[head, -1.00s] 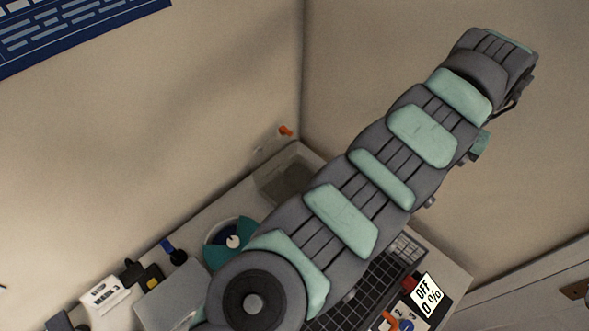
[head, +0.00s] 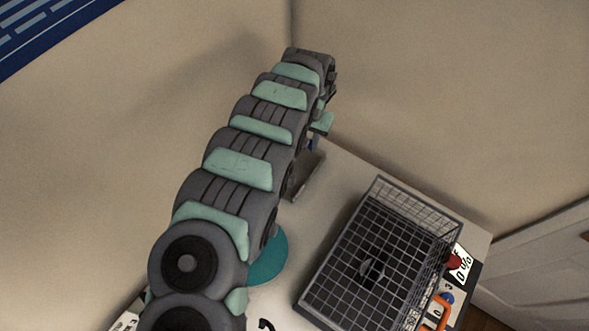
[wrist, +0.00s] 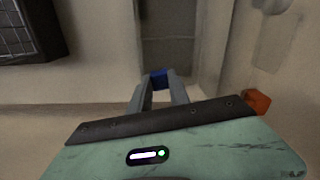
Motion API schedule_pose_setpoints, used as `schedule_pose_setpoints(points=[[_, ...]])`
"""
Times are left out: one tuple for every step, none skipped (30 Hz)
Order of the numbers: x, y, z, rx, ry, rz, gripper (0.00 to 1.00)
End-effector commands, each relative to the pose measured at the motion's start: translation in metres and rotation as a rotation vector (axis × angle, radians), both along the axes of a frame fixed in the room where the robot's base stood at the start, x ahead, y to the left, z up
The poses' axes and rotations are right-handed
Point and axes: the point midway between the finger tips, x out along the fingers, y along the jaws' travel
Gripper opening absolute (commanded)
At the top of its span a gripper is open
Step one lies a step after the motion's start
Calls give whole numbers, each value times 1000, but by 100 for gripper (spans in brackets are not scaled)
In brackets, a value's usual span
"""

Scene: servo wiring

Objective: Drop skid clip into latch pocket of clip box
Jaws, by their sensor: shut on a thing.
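My gripper (wrist: 158,90) is shut on a small blue piece (wrist: 159,76), which I take to be the skid clip. In the head view a bit of blue (head: 312,143) shows below the end of my arm. A grey open box (wrist: 168,55), which looks like the clip box, lies just beyond the fingertips in the wrist view. In the head view, part of this box (head: 303,180) shows beside my arm, at the back corner of the bench; my arm hides the rest. The piece's height above the box and the latch pocket cannot be made out.
A dark wire basket (head: 345,250) stands to the right with a small dark item (head: 372,268) inside. An orange knob (wrist: 257,101) is right of the fingers. A teal disc (head: 268,260) lies beside my arm. Walls close in behind the box.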

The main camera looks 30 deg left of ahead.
Motion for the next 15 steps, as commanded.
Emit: schedule_pose_setpoints(points=[[-1,1,-4,0,0,0,0],[-1,1,-5,0,0,-1,0],[-1,1,-8,0,0,-1,0],[-1,1,-10,0,0,-1,0],[-1,1,-13,0,0,-1,0],[-1,1,-17,0,0,0,0],[-1,0,-21,0,0,0,0],[-1,0,-24,0,1,0,0],[-1,0,-29,0,1,0,0],[-1,0,-33,0,1,0,0],[-1,0,-37,0,1,0,0],[-1,0,-42,0,0,0,0],[-1,0,-46,0,0,0,0],[-1,0,-49,0,0,0,0],[-1,0,-53,0,0,0,0]])
